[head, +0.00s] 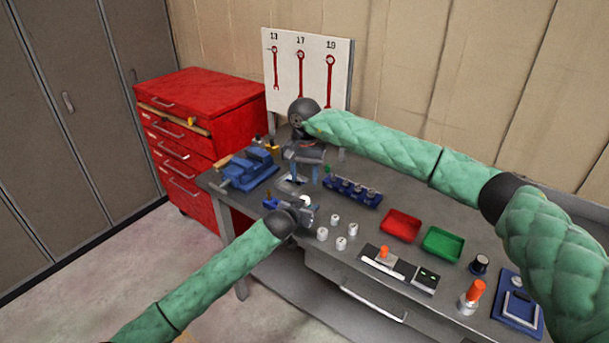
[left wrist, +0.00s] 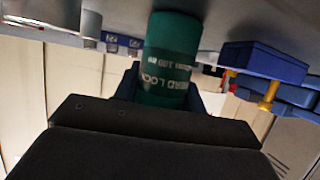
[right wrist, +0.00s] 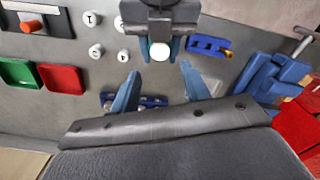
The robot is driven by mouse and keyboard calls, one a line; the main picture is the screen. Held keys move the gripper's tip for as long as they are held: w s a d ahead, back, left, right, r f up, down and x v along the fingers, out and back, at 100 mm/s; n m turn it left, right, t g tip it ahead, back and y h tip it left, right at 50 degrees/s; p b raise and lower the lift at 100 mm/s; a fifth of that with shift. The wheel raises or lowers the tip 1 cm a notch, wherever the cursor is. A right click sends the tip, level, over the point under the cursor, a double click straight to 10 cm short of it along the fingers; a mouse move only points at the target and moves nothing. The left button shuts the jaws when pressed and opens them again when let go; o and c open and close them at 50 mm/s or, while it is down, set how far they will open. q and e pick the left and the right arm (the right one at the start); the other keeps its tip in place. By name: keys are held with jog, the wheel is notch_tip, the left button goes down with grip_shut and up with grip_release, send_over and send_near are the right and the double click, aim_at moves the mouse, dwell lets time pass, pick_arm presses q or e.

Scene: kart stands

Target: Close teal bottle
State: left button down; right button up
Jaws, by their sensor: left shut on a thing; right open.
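The teal bottle (left wrist: 170,50), with white lettering, stands between the fingers of my left gripper (left wrist: 165,88) in the left wrist view. My left gripper (head: 300,213) is shut on it low over the bench. In the right wrist view only a round white top (right wrist: 159,51) shows between the left fingers; I cannot tell whether it is a cap or the open neck. My right gripper (right wrist: 160,88) is open and empty. In the head view the right gripper (head: 305,172) is above and beyond the left one, fingers pointing down, apart from the bottle.
Several small white cylinders (head: 335,219) stand right of the left gripper. A blue socket rail (head: 352,192), a red tray (head: 401,225), a green tray (head: 442,244) and an orange-topped bottle (head: 472,297) are further right. A blue vise (head: 249,168) is at the left end.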

aim_at(305, 198)
jog(key=shift+f, duration=0.1)
jog(key=shift+f, duration=3.9)
jog(key=c, duration=1)
jog(key=m, duration=0.6)
jog(key=shift+m, duration=0.3)
